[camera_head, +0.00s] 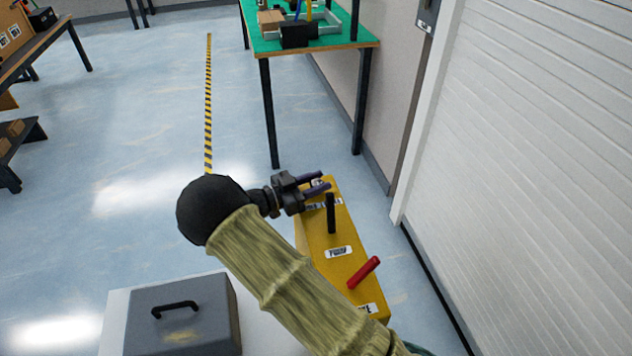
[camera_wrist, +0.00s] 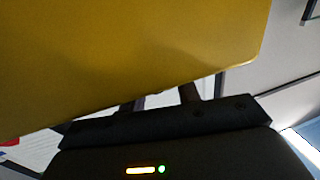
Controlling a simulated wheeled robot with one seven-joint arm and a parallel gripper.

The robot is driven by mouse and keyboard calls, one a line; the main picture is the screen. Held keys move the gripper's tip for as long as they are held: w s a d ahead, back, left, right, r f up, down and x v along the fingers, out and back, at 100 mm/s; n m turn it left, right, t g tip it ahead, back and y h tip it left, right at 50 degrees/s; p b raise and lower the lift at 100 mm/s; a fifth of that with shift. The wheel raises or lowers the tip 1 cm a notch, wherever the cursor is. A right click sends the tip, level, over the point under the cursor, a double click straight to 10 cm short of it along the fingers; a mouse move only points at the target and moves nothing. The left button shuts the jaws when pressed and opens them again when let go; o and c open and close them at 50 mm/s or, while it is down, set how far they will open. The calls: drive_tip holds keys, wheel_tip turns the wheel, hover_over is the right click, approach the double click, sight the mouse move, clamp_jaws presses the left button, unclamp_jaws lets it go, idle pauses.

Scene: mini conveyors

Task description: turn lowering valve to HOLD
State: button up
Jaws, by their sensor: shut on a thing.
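A yellow control box (camera_head: 318,240) stands in the middle of the head view, with a black upright lever (camera_head: 331,213), a red lever (camera_head: 362,273) and several white labels too small to read surely. My gripper (camera_head: 319,184) is at the box's far end, beyond the black lever, its fingers over the top. It is shut on what seems to be the lowering valve's handle, which the fingers mostly hide; its setting cannot be read. In the wrist view a yellow face (camera_wrist: 130,55) fills the upper part, and the fingers (camera_wrist: 165,98) pass behind its edge, so the tips are hidden.
A white ribbed shutter wall (camera_head: 530,160) runs along the right, close to the box. A grey case (camera_head: 180,320) with a black handle sits at the lower left. A green-topped table (camera_head: 345,35) stands behind. The floor to the left is open, with a striped line (camera_head: 208,105).

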sight(316, 181)
drive_tip(key=m+g, duration=0.2)
drive_tip(key=g, duration=0.1)
drive_tip(key=m+g+h+b, duration=0.1)
drive_tip(key=g, duration=0.1)
drive_tip(key=shift+w+f+m+g+h, duration=0.1)
drive_tip(key=shift+f+m+g+h, duration=0.05)
drive_tip(key=shift+m+g+h, duration=0.2)
drive_tip(key=m+g, duration=0.2)
drive_tip(key=g, duration=0.1)
drive_tip(key=shift+g, duration=0.25)
drive_tip(key=shift+m+g, duration=0.75)
drive_tip(key=shift+g, duration=0.25)
drive_tip(key=shift+m+g+y, duration=0.55)
drive_tip(key=shift+m+g, duration=0.15)
drive_tip(key=shift+g, duration=0.5)
drive_tip(key=o, duration=1)
drive_tip(key=shift+c, duration=0.2)
drive_tip(key=shift+r, duration=0.25)
wheel_tip(316, 181, up, 10)
drive_tip(key=shift+f+p, duration=0.1)
drive_tip(key=shift+p, duration=0.65)
